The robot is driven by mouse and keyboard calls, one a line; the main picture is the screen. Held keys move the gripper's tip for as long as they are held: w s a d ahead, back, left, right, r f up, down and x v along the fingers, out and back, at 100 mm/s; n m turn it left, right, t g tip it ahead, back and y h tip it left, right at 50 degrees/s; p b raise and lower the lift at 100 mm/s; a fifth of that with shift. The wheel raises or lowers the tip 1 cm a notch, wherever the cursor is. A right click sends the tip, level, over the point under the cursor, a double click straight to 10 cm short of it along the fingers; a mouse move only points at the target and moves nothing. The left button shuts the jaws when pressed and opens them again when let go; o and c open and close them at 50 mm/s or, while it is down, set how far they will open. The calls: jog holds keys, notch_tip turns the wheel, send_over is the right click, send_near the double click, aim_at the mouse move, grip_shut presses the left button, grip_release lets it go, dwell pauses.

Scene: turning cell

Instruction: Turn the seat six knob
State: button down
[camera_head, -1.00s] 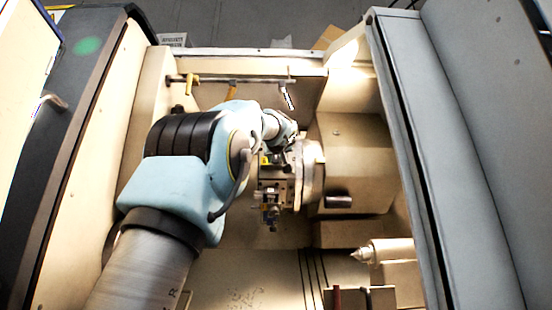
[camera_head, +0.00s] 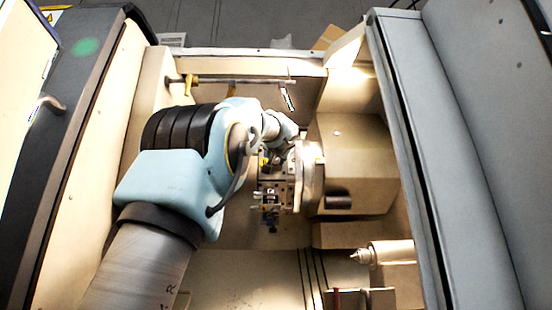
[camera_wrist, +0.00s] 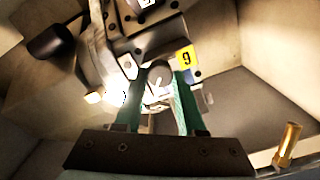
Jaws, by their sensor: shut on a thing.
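In the wrist view, my gripper (camera_wrist: 158,90) has its two green fingers around a small dark round knob (camera_wrist: 159,73) and is shut on it. A yellow label (camera_wrist: 186,57) sits just right of the knob, beside the right finger. Its figure reads like a 9, or a 6 upside down. The knob is on the dark metal tool turret (camera_wrist: 125,45). In the head view the turret (camera_head: 275,187) is left of a large round disc (camera_head: 311,175). My arm comes from the lower left, and my wrist hides the knob and fingertips there.
A pointed tailstock centre (camera_head: 380,254) stands at the lower right. A bar with a yellow end (camera_head: 235,81) runs along the back wall. The machine's side panels (camera_head: 405,140) close in left and right. A brass-coloured cylinder (camera_wrist: 288,145) shows at the wrist view's lower right.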

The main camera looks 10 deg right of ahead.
jog(key=m+p, duration=0.1)
jog(key=m, duration=0.4)
jog(key=shift+m, duration=0.3)
jog(key=shift+m+p, duration=0.6)
jog(key=shift+m, duration=1.3)
jog(key=c, duration=0.5)
grip_release()
jog(key=s+a+b, duration=0.2)
jog(key=s+b, duration=0.2)
jog(key=s, duration=0.6)
jog(key=shift+s, duration=0.35)
jog(key=shift+w+f, duration=0.1)
jog(key=shift+f, duration=0.05)
